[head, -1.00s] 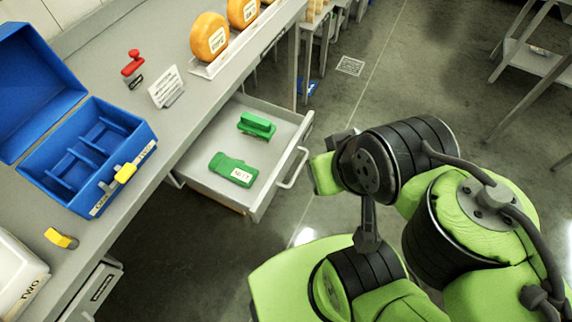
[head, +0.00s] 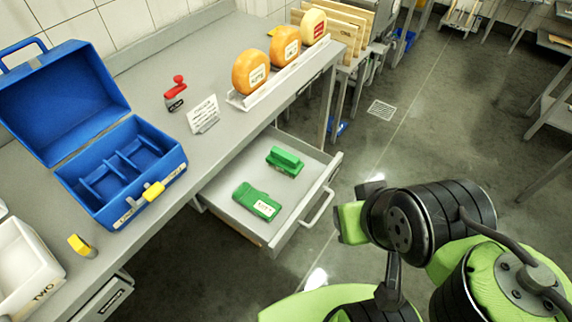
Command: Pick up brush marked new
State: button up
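Two green brushes lie in the open grey drawer (head: 232,214) under the bench. The nearer brush (head: 245,195) lies flat and has a white label, whose writing is too small to read for sure. The farther brush (head: 285,160) stands with a raised handle, and I see no label on it. I cannot tell which one is marked new. My green and black arm is at the lower right, to the right of the drawer and apart from it. My gripper is out of the picture.
The drawer handle (head: 319,208) juts out over the floor. On the bench stand an open blue toolbox (head: 158,160), a red-handled stamp (head: 175,94), a white card (head: 203,115), cheese wheels (head: 251,71), a yellow object (head: 82,246) and a white bin (head: 25,268). Floor beyond the drawer is clear.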

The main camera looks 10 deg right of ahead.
aim_at(291, 164)
jog(key=u, duration=2.35)
jog(key=z, duration=2.2)
jog(key=j+u, duration=0.1)
jog(key=u, duration=0.25)
jog(key=i+j+u, duration=0.1)
jog(key=u, duration=0.3)
jog(key=j+u, duration=0.1)
jog(key=u, duration=0.25)
jog(key=i+j+z, duration=0.25)
jog(key=i, duration=0.15)
jog(key=i+j+z, duration=0.3)
jog(key=i+l, duration=0.05)
